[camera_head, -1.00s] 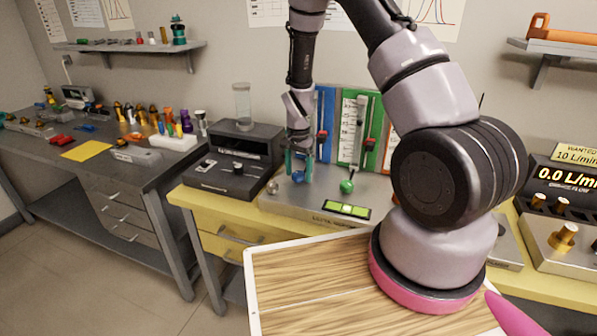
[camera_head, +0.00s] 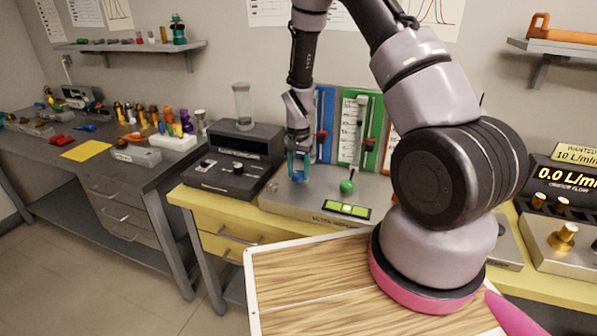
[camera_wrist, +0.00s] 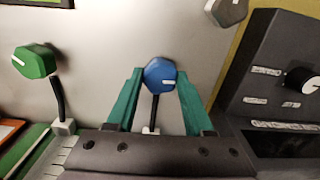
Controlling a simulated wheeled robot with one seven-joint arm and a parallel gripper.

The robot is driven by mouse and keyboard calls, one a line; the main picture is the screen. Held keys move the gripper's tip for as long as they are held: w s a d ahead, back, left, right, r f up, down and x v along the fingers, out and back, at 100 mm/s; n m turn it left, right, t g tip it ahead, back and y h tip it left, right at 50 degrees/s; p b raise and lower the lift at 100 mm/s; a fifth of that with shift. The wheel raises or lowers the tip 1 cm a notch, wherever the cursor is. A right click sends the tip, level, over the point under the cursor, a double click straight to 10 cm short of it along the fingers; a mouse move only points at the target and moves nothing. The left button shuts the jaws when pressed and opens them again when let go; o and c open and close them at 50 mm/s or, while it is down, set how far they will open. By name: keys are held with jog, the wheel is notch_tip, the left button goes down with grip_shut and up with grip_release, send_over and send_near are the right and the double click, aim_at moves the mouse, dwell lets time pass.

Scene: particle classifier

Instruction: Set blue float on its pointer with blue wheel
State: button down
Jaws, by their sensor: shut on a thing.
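The blue wheel (camera_wrist: 158,75) is a small faceted knob with a white mark, on a dark stem above the metal base (camera_head: 268,203). My gripper (camera_head: 299,173) has teal fingers, one on each side of the wheel. In the wrist view my gripper (camera_wrist: 157,88) is shut on the wheel, with the fingertips at its sides.
A green wheel (camera_head: 347,187) stands to the right, before the green panel (camera_head: 377,112). A grey knob (camera_wrist: 228,10) shows in the wrist view. A dark device (camera_head: 235,160) with a clear cylinder is left of my gripper. A green level display (camera_head: 346,209) is in front.

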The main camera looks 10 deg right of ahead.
aim_at(299, 172)
jog(key=n, duration=0.4)
jog(key=shift+n, duration=0.4)
dwell(0.4)
jog(key=shift+c, duration=1.4)
grip_release()
notch_tip(299, 172, up, 11)
